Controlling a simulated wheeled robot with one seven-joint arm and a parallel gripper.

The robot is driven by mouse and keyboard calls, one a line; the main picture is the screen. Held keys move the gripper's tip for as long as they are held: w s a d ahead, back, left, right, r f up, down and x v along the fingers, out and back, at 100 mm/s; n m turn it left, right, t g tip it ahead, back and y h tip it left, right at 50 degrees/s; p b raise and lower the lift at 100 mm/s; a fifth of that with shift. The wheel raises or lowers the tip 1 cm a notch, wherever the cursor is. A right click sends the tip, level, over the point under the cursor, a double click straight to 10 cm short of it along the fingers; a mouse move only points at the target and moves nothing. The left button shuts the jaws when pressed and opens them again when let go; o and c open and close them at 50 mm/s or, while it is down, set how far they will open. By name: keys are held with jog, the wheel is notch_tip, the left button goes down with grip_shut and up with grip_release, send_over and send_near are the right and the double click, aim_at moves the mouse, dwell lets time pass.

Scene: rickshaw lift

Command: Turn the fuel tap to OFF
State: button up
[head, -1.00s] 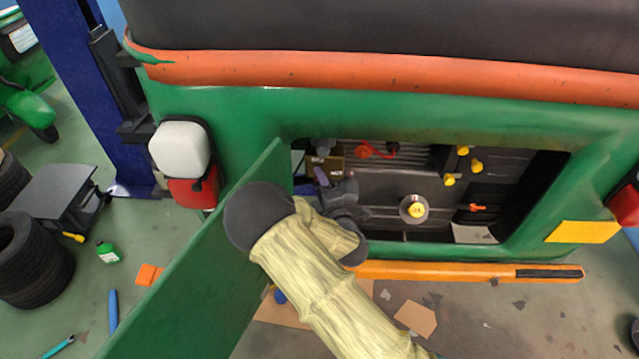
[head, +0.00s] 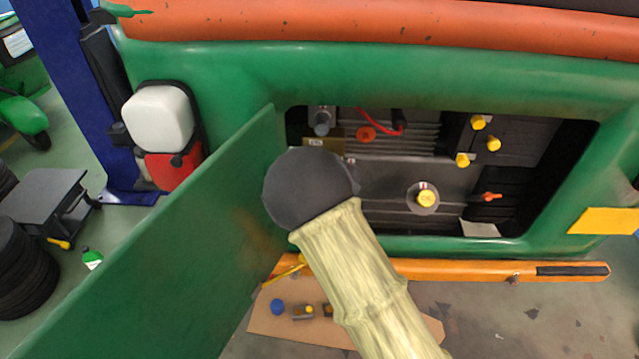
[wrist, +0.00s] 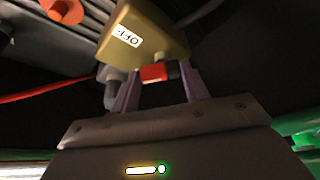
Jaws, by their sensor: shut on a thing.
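The fuel tap has a brass-coloured block (wrist: 150,38) with a white OFF label, which reads upside down in the wrist view. A small red lever end (wrist: 153,73) sticks out from under the block. My gripper (wrist: 160,82) has its two purple-grey fingers on either side of this lever end, shut on it. In the head view, only the upper part of the brass block (head: 325,133) shows inside the open bay. My dark arm joint hides the lever and my gripper there. The angle of the lever against the label is hard to tell.
The green door (head: 190,240) stands open just left of my arm. Yellow caps (head: 463,160), a round yellow-centred knob (head: 426,198) and a red cable (head: 378,122) sit further right in the bay.

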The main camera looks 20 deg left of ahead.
jog(key=m+t+b, duration=0.1)
jog(key=m+b, duration=0.1)
jog(key=b, duration=0.1)
jog(key=m+t+h+b, duration=0.1)
jog(key=m+b, duration=0.2)
jog(key=b, duration=0.1)
jog(key=f+m+h+b, duration=0.1)
jog(key=m+b, duration=0.2)
jog(key=shift+a+t+b, duration=0.15)
jog(key=shift+t+b, duration=0.25)
jog(key=shift+r+m+h, duration=0.15)
jog(key=shift+m+h, duration=0.15)
jog(key=shift+m, duration=0.1)
jog(key=o, duration=1)
jog(key=shift+s, duration=0.15)
jog(key=b+v, duration=0.2)
jog(key=v, duration=0.2)
jog(key=r+b+v, duration=0.1)
jog(key=v, duration=0.3)
jog(key=r+b+v, duration=0.1)
jog(key=b+v, duration=0.1)
jog(key=v, duration=0.2)
jog(key=shift+s+r+b, duration=0.25)
jog(key=shift+s+b, duration=0.1)
